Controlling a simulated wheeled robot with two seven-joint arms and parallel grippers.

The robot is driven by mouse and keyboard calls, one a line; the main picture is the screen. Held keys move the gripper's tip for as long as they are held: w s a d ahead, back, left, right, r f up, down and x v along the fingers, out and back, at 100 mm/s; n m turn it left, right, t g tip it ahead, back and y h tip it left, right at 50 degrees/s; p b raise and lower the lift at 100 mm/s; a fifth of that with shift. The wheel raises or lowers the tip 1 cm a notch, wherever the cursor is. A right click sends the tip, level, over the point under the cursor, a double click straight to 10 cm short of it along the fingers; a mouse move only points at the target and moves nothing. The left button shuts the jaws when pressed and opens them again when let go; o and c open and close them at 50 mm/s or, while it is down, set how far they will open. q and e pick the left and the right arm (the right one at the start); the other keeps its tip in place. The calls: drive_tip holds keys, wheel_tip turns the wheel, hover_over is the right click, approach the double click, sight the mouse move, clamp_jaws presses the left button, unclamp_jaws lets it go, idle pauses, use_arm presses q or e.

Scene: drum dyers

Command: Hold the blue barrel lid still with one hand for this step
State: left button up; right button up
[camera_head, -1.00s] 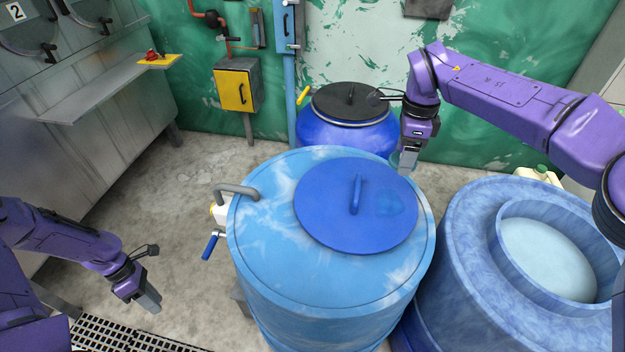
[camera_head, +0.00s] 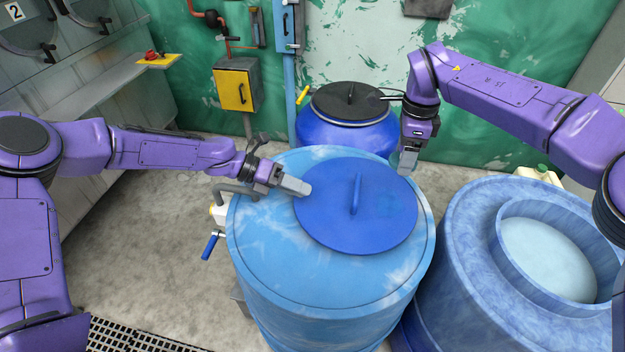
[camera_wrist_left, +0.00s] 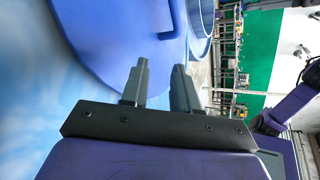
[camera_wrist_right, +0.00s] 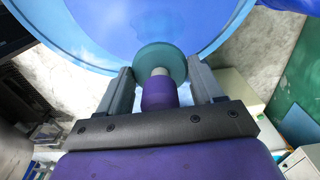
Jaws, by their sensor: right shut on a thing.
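The blue barrel lid (camera_head: 330,220), a flat disc with an upright bar handle (camera_head: 356,193), lies on top of the light blue barrel (camera_head: 290,285). My left gripper (camera_head: 307,188) is at the lid's left edge. In the left wrist view its fingers (camera_wrist_left: 163,85) are apart with nothing between them, beside the lid (camera_wrist_left: 110,35); I cannot tell whether they touch it. My right gripper (camera_head: 405,170) is at the barrel's far right rim. In the right wrist view it is shut on a purple-handled tool (camera_wrist_right: 159,92) with a round teal head (camera_wrist_right: 160,58).
A dark blue barrel with a black lid (camera_head: 350,103) stands behind. A marbled blue drum (camera_head: 465,235), open with pale liquid, stands at the right. A grey pipe (camera_head: 234,188) and blue-handled tap (camera_head: 210,246) stick out at the barrel's left. Floor at left is clear.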

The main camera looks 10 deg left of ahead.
sight(358, 185)
use_arm(q)
drive_tip(key=d+n, duration=0.1)
drive_tip(key=w+d+n+t, duration=0.1)
drive_tip(key=n, duration=0.1)
drive_tip(key=w+d+n+t+h, duration=0.1)
drive_tip(key=n, duration=0.1)
drive_tip(key=shift+r, duration=0.15)
drive_tip(key=shift+w+d+n+t, duration=0.4)
drive_tip(key=shift+w+d+n, duration=0.05)
drive_tip(key=shift+n, duration=0.45)
drive_tip(key=x, duration=1.1)
drive_tip(key=shift+w+d, duration=0.1)
drive_tip(key=shift+d, duration=0.1)
clamp_jaws()
